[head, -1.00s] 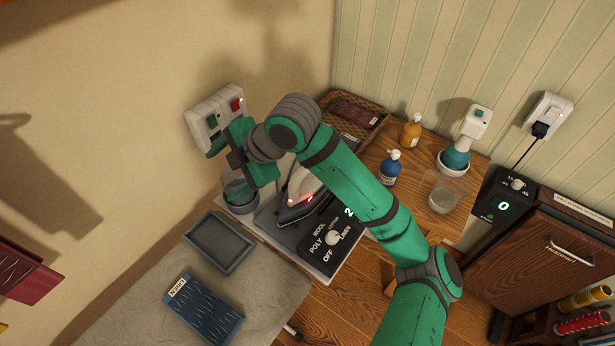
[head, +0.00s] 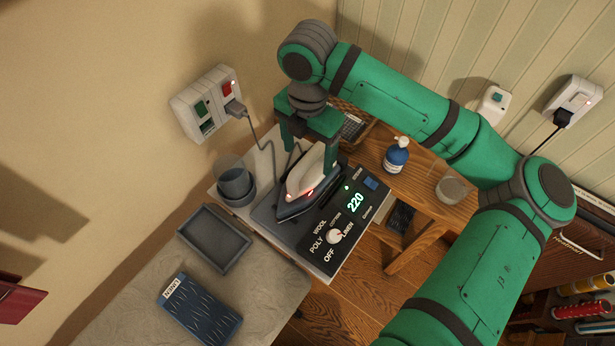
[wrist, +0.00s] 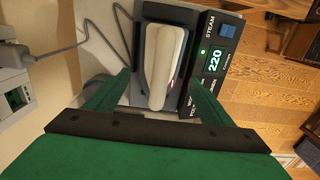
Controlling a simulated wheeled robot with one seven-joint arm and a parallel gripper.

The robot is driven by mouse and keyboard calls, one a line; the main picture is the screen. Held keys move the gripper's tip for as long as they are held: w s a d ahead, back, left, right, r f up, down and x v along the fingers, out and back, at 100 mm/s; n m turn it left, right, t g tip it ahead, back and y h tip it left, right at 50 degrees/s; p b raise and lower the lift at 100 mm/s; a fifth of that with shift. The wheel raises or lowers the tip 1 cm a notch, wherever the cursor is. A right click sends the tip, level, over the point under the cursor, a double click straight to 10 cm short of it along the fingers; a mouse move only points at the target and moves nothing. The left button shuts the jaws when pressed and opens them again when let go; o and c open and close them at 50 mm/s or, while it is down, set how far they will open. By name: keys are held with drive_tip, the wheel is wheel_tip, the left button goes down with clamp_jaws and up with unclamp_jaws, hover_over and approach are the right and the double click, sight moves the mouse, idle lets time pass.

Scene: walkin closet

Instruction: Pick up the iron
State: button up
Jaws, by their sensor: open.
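The iron (head: 302,182) has a white handle and a dark soleplate with a small red light. It rests on its dark base, beside a control panel (head: 345,220) whose display reads 220. My gripper (head: 312,152) is open above the iron's rear end, its green fingers pointing down on either side of the handle. In the wrist view the white handle of the iron (wrist: 166,62) lies ahead and between the open fingers of my gripper (wrist: 160,85). I cannot tell whether either finger touches it.
A wall socket (head: 212,105) has a plugged cord running toward the iron. A grey cup (head: 236,185) stands left of the base. A blue bottle (head: 396,157) and a glass (head: 452,192) stand on the wooden stand at right. An empty grey tray (head: 214,238) and dark blue cloth (head: 200,308) lie in front.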

sight(307, 174)
drive_tip(key=shift+s+a+f, duration=0.1)
drive_tip(key=shift+f, duration=3.5)
drive_tip(key=c, duration=1.8)
clamp_jaws()
drive_tip(key=shift+r, duration=0.1)
